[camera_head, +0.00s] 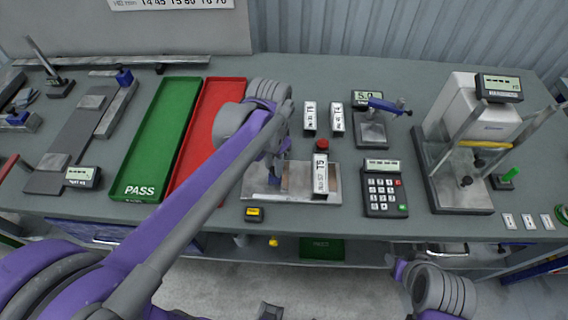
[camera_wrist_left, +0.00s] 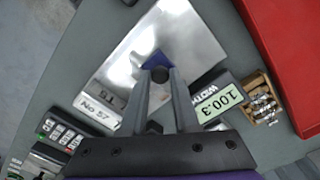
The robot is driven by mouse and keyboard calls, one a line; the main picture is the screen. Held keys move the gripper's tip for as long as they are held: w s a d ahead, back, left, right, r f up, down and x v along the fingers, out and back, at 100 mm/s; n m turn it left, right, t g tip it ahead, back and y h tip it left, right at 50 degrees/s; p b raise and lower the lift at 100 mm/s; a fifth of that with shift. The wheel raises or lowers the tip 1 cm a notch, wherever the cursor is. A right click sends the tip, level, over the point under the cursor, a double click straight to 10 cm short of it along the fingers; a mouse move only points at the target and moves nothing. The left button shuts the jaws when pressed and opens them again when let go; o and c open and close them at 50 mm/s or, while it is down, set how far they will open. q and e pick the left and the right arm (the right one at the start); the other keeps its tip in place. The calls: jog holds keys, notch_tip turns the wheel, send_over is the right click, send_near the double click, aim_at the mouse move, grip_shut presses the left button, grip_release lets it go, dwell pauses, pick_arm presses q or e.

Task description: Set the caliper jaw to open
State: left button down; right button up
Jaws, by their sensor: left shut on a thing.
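The caliper is a bright metal plate (camera_head: 258,190) at the front middle of the table; it also shows in the left wrist view (camera_wrist_left: 185,30). A blue jaw block (camera_wrist_left: 156,60) with a dark round knob (camera_wrist_left: 157,74) sits on the plate. My left gripper (camera_wrist_left: 159,76) is shut on this knob; in the head view the gripper (camera_head: 274,172) is partly hidden by its own arm. A block labelled T5, No 57 (camera_head: 320,180) stands at the plate's right end. The width display (camera_wrist_left: 216,106) reads 100.3 beside the plate.
A red tray (camera_head: 205,130) and a green PASS tray (camera_head: 150,150) lie left of the caliper. A keypad (camera_head: 384,190) lies to its right, with two labelled blocks (camera_head: 310,117) behind. A small wooden box (camera_wrist_left: 259,100) stands near the display. A clear-walled instrument (camera_head: 460,190) stands at right.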

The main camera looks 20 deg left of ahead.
aim_at(272, 169)
pick_arm(q)
jog(key=shift+a, duration=0.15)
jog(key=c, duration=0.9)
grip_release()
jog(key=shift+o, duration=1.2)
jog(key=shift+a, duration=0.15)
notch_tip(272, 169, up, 11)
jog(key=shift+p, duration=0.35)
jog(key=shift+f, duration=0.15)
